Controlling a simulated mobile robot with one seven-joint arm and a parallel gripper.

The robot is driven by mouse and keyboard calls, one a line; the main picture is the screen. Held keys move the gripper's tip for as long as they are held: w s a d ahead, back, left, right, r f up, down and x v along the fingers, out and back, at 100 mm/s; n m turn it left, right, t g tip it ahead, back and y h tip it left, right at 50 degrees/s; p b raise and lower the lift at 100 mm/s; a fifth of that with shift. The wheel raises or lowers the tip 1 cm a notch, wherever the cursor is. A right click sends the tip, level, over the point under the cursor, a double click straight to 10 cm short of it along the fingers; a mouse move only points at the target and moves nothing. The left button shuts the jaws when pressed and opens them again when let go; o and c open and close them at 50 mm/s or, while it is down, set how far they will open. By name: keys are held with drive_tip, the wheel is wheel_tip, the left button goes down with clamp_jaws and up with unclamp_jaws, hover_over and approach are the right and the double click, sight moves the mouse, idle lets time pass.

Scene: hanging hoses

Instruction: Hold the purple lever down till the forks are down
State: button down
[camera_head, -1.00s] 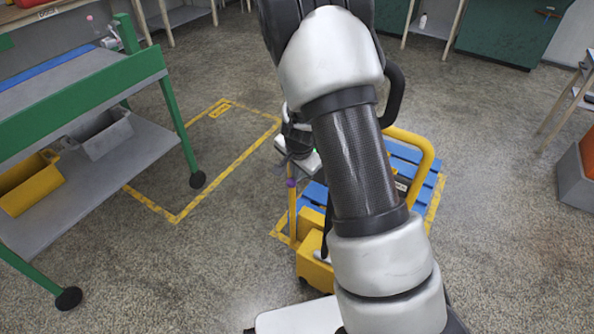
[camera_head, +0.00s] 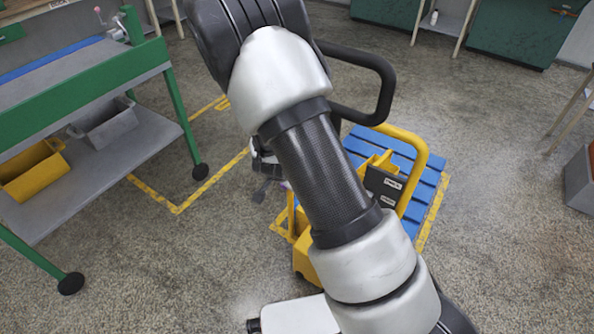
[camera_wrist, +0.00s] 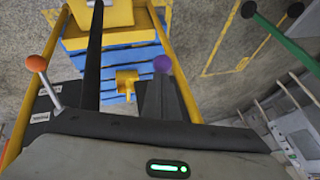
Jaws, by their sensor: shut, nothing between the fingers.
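The purple lever's round knob (camera_wrist: 163,63) shows in the wrist view just beyond the tips of my gripper (camera_wrist: 160,82). The gripper's dark fingers are shut and empty and cover the lever's shaft; I cannot tell whether they touch the knob. In the head view my gripper (camera_head: 262,190) hangs left of the yellow lift truck (camera_head: 304,258), and only a sliver of purple shows beside it. The forks are not clearly visible; a blue slatted pallet (camera_head: 425,185) lies low at the truck.
An orange-knobbed lever (camera_wrist: 37,63) stands on a labelled dark panel in the wrist view. A yellow tubular handle (camera_head: 415,150) rises beside the pallet. A green-framed bench (camera_head: 150,55) with bins stands at left. Open floor lies between bench and truck.

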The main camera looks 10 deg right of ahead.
wheel_tip(320, 180, down, 7)
drive_tip(key=s+a+b, duration=0.1)
drive_tip(key=b, duration=0.2)
drive_tip(key=shift+s+a+r+b, duration=0.15)
drive_tip(key=shift+s+a+b, duration=0.15)
drive_tip(key=shift+a, duration=0.05)
drive_tip(key=shift+s+a, duration=0.1)
drive_tip(key=shift+s, duration=0.05)
idle(1.8)
idle(1.2)
